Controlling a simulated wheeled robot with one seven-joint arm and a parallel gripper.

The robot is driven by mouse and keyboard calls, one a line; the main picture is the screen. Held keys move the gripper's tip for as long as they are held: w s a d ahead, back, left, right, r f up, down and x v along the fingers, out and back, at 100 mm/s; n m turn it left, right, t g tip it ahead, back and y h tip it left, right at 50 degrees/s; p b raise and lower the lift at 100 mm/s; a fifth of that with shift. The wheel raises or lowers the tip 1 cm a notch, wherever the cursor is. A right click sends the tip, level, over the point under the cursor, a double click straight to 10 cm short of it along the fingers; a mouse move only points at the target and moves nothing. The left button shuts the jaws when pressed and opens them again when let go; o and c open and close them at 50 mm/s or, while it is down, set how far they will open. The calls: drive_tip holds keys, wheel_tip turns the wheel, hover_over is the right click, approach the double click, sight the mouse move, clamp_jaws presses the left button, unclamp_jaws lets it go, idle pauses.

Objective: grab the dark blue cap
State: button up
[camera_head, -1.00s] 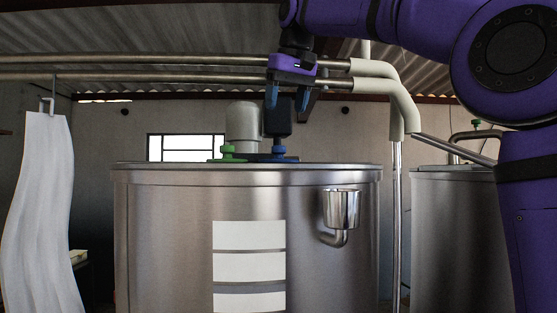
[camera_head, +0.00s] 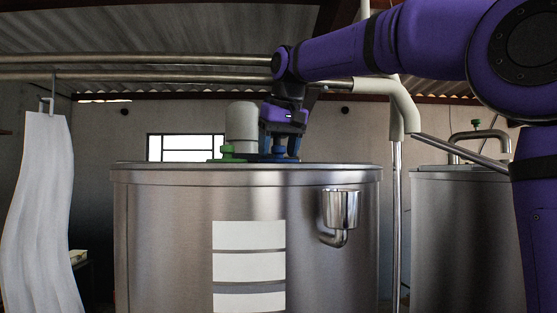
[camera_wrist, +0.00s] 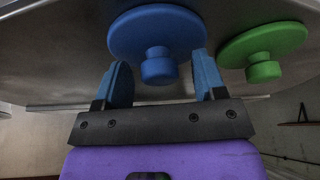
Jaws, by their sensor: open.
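The dark blue cap (camera_wrist: 158,38) is a wide disc with a knob (camera_wrist: 158,66), on top of the steel tank (camera_head: 165,215). In the head view the cap (camera_head: 276,159) shows only in part at the tank's top edge, below my gripper (camera_head: 280,150). In the wrist view my gripper (camera_wrist: 162,80) is open, with one blue finger on each side of the knob. The knob lies between the fingertips, with a gap on both sides. I cannot tell whether the fingers touch the disc.
A green cap (camera_wrist: 262,50) sits close beside the blue one, near one finger. A white-grey cylinder (camera_head: 242,124) stands behind the caps. Pipes (camera_head: 130,75) run across above the tank. A steel cup (camera_head: 341,208) is fixed on the tank's front.

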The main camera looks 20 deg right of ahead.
drive_tip(key=c, duration=1)
